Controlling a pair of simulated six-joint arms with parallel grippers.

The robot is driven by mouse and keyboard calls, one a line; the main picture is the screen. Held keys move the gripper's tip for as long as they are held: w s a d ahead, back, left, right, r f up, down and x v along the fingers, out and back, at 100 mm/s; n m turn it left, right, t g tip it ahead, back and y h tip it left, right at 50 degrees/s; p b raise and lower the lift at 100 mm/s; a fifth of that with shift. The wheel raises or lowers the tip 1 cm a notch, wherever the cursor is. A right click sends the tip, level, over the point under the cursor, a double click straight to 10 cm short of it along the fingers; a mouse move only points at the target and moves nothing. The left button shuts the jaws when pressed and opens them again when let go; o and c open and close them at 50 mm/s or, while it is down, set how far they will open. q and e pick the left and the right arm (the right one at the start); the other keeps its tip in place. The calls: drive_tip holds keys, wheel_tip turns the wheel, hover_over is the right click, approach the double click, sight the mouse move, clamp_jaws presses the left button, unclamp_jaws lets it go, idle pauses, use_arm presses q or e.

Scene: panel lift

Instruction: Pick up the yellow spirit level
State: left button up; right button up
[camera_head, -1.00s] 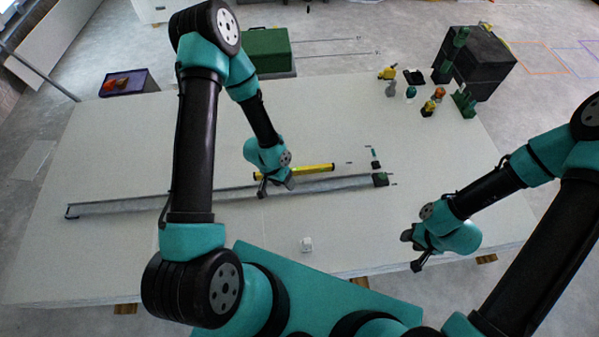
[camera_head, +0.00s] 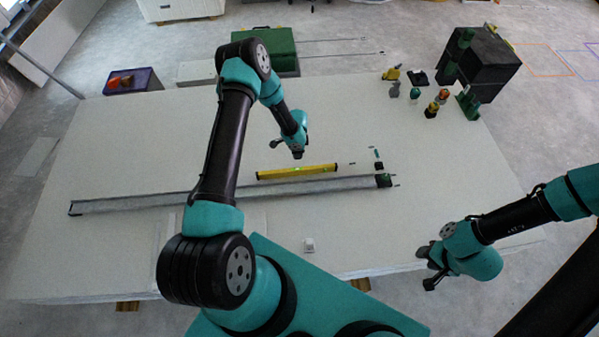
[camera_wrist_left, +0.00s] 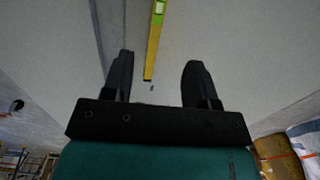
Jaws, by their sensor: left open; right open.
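The yellow spirit level (camera_head: 297,172) lies on the pale panel, just behind a long grey rail and nearly parallel to it. Its green vial shows near the middle. My right gripper (camera_head: 427,268) is open and empty near the panel's front right, far from the level.
The long grey rail (camera_head: 150,202) lies across the pale panel (camera_head: 130,140). A small white block (camera_head: 309,245) sits in front. Several small tools and a dark box (camera_head: 488,62) stand at the back right. A green case (camera_head: 268,50) and purple bin (camera_head: 133,82) are at the back.

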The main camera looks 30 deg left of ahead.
sight(297, 169)
use_arm(q)
wheel_tip(297, 169, down, 12)
drive_tip(key=shift+f, duration=0.1)
idle(0.7)
drive_tip(key=shift+f, duration=2.6)
drive_tip(key=shift+c, duration=0.4)
clamp_jaws()
